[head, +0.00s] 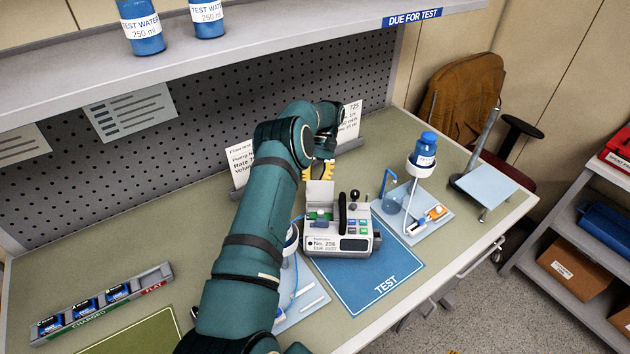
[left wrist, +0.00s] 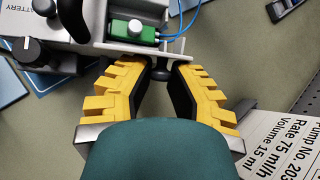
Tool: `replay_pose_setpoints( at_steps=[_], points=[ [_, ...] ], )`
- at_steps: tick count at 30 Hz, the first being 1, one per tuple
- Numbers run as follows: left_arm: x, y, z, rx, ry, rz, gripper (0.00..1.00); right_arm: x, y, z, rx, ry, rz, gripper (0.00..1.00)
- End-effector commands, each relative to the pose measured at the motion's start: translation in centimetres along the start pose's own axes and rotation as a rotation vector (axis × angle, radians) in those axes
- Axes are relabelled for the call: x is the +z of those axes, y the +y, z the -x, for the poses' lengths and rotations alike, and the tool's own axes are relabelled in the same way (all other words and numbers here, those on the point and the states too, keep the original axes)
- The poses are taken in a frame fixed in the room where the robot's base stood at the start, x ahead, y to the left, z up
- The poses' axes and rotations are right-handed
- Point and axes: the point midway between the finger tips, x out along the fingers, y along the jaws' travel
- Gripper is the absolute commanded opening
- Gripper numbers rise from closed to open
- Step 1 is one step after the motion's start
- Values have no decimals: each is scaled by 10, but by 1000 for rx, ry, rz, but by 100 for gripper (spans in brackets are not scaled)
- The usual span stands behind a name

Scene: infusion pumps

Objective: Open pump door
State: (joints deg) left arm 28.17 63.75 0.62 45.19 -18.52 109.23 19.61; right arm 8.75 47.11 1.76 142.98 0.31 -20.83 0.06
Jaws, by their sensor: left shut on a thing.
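The pump (head: 340,243), a light grey box with a dark display, coloured buttons and a black knob, stands on the blue TEST mat (head: 362,288). Its door (head: 320,193), a pale panel, stands raised at the pump's back left, and the green part inside (left wrist: 134,27) is uncovered, with blue tubing beside it. My left gripper (head: 318,172) has yellow fingers and is behind the door. In the left wrist view its fingers (left wrist: 160,78) are on either side of the door's dark knob (left wrist: 162,72), shut on it. My right gripper is out of view.
White cards (head: 349,122) stand behind the gripper. A battery rack (head: 103,302) lies at the left. A shelf (head: 250,45) overhangs the bench.

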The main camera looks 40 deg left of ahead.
Motion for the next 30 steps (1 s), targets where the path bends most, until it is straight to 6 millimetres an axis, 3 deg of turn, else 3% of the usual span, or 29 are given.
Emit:
replay_pose_setpoints(
  at_steps=[8, 9, 11, 23, 30],
  points=[
    [-1, 1, -3, -1, -3, -1, 0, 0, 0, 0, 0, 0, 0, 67],
    [-1, 1, -3, -1, -3, -1, 35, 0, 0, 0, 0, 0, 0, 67],
    [-1, 1, -2, -1, -3, -1, 52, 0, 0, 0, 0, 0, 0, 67],
    [4, -1, 4, 0, 1, 0, 52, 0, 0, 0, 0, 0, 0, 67],
    [32, -9, 32, 0, 4, 0, 52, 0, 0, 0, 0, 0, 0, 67]
  ],
)
